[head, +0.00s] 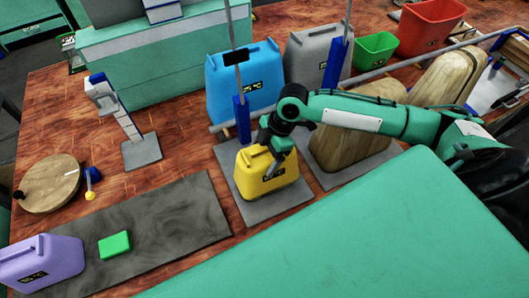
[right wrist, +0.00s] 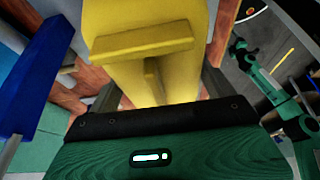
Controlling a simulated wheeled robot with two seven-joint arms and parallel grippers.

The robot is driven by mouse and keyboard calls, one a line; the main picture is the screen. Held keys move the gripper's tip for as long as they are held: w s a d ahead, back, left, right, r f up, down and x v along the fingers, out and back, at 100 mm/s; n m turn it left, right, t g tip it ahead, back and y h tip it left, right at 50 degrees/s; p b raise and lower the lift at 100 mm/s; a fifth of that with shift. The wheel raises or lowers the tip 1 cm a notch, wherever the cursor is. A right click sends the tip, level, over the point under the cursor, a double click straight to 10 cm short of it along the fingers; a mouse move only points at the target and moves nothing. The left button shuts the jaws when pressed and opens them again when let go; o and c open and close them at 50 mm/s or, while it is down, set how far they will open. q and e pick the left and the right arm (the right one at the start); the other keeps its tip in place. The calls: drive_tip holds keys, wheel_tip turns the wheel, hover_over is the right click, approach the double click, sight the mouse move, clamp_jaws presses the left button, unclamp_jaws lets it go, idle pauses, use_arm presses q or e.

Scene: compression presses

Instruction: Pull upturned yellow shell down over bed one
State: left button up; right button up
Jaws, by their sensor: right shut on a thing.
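The yellow shell (head: 268,175) is in the middle of the head view, close over a grey square bed plate (head: 285,208) beside a blue post. It looks roughly upright; whether its lower edge touches the plate is not clear. My right gripper (head: 276,147) is shut on the shell's upper part. In the right wrist view the yellow shell (right wrist: 150,75) fills the space ahead of the fingers, with a raised yellow bar across it. The shell hides what lies inside or under it. My left gripper is in neither view.
A blue shell (head: 228,95) and a grey shell (head: 305,58) stand behind. A wooden block (head: 340,150) is at right. A blue-and-white stand (head: 140,150), purple shell (head: 45,262) and green block (head: 115,245) on a dark mat are at left. Bare wood lies left of the bed.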

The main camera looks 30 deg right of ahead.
drive_tip(key=shift+f, duration=0.4)
drive_tip(key=o, duration=1.3)
drive_tip(key=shift+o, duration=0.2)
drive_tip(key=shift+d+r, duration=0.2)
drive_tip(key=shift+r, duration=0.15)
drive_tip(key=b+v, duration=0.3)
drive_tip(key=v, duration=1)
